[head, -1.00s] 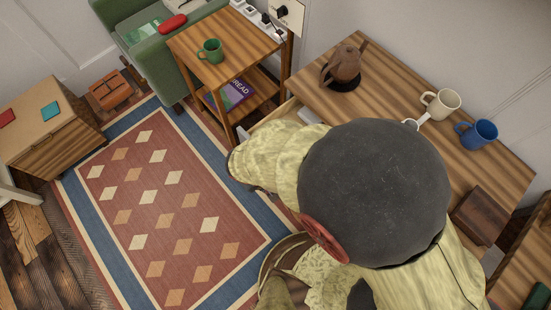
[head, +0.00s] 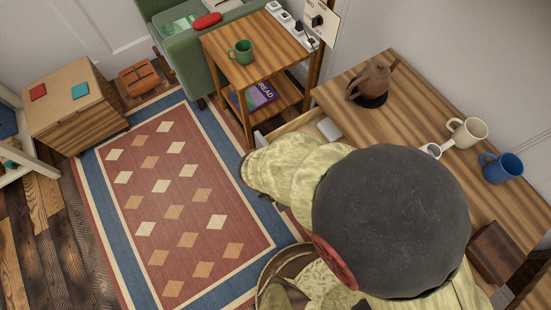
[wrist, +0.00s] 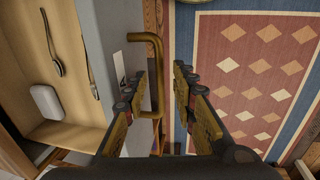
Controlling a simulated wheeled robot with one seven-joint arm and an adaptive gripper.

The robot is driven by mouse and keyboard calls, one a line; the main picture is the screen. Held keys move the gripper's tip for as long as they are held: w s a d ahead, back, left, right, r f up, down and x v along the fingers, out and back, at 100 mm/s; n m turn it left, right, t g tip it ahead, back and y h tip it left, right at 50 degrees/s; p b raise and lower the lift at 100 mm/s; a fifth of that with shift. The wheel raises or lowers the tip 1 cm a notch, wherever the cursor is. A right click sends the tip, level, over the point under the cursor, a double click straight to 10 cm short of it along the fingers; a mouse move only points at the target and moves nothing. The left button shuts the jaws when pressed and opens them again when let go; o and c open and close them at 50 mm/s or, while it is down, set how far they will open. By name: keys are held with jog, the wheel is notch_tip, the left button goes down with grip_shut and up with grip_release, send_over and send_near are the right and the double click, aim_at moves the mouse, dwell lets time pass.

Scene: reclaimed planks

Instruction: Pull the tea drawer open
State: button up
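The tea drawer (head: 282,130) sticks out open from the left side of the wooden table in the head view. In the wrist view, the drawer's inside (wrist: 62,110) shows a pale floor with utensils and a white object. Its pale front carries a brass bar handle (wrist: 157,75) and a small label with a dark mark. My gripper (wrist: 161,72) is open, with one finger on each side of the handle bar and visible gaps to it. In the head view my arm hides the gripper and handle.
The table (head: 415,112) holds a brown teapot (head: 372,82), a cream mug (head: 467,132), a blue mug (head: 502,168) and a brown box (head: 497,252). A side table (head: 262,70) with a green mug stands behind the drawer. The patterned rug (head: 180,200) is clear floor to the left.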

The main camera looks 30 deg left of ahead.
notch_tip(320, 180, up, 12)
jog(key=s, duration=0.2)
jog(key=shift+a+f, duration=0.15)
jog(key=shift+a, duration=0.3)
jog(key=shift+s, duration=0.1)
dwell(0.5)
jog(key=w+d+r+m+t, duration=0.1)
jog(key=w+d+r+m, duration=0.2)
jog(key=d+r, duration=0.5)
jog(key=w+d+r+m+t+p, duration=0.1)
jog(key=w+d+r+m, duration=0.3)
jog(key=d+r, duration=0.5)
jog(key=w+d+r+m+t, duration=0.1)
jog(key=w+d+r+m, duration=0.2)
jog(key=d, duration=1.6)
notch_tip(320, 180, up, 6)
jog(key=m, duration=0.3)
jog(key=shift+w+d+m+t+y+p, duration=0.25)
jog(key=shift+m+t+y+p, duration=0.05)
jog(key=shift+y+p, duration=0.1)
